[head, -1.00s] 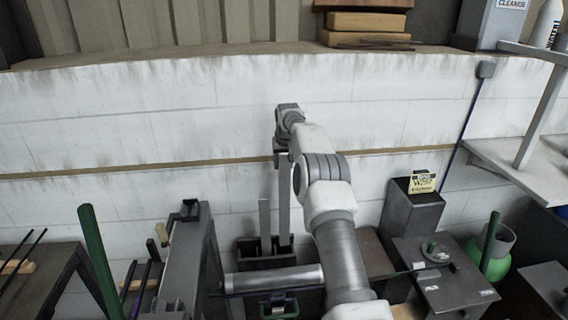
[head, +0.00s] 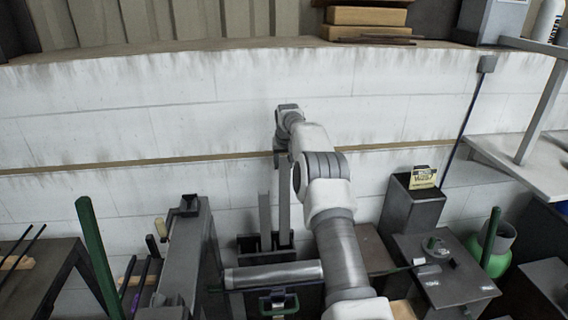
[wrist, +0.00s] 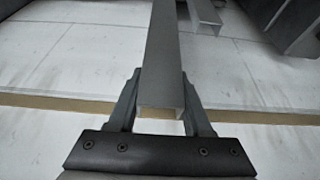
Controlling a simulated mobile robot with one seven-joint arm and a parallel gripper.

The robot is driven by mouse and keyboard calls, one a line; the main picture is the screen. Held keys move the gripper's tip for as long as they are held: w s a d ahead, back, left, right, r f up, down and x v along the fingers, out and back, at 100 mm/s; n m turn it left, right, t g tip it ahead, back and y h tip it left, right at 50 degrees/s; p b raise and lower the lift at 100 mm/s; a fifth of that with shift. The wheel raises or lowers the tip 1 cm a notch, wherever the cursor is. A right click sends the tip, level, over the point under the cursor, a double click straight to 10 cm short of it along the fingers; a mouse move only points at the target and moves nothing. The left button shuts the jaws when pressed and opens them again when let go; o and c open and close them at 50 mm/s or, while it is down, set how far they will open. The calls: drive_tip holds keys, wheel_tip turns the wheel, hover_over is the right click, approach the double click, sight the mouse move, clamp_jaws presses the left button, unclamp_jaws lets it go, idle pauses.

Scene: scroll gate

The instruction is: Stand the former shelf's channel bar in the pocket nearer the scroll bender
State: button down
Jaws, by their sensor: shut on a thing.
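My gripper (head: 281,152) is shut on a tall grey channel bar (head: 284,205), gripping it near its top end. The bar hangs upright; in the wrist view the same bar (wrist: 162,60) runs away between both fingers (wrist: 160,105). Its lower end is at the dark pocket block (head: 249,243); I cannot tell whether it is inside a pocket or just above. A second, shorter grey bar (head: 265,215) stands in the block, just left of the held bar. A small steel table with a round disc fitting (head: 435,247), possibly the scroll bender, is at the right.
A grey trestle (head: 190,250) and green post (head: 95,245) stand to the left. A horizontal steel cylinder (head: 273,276) lies in front of the pocket block. A grey pedestal with a yellow sign (head: 423,178) and a green cylinder (head: 490,268) are at the right. The white wall is behind.

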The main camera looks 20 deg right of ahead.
sight(284, 197)
drive_tip(key=shift+f+b, duration=4.25)
drive_tip(key=shift+f, duration=3.2)
drive_tip(key=shift+c, duration=1.2)
unclamp_jaws()
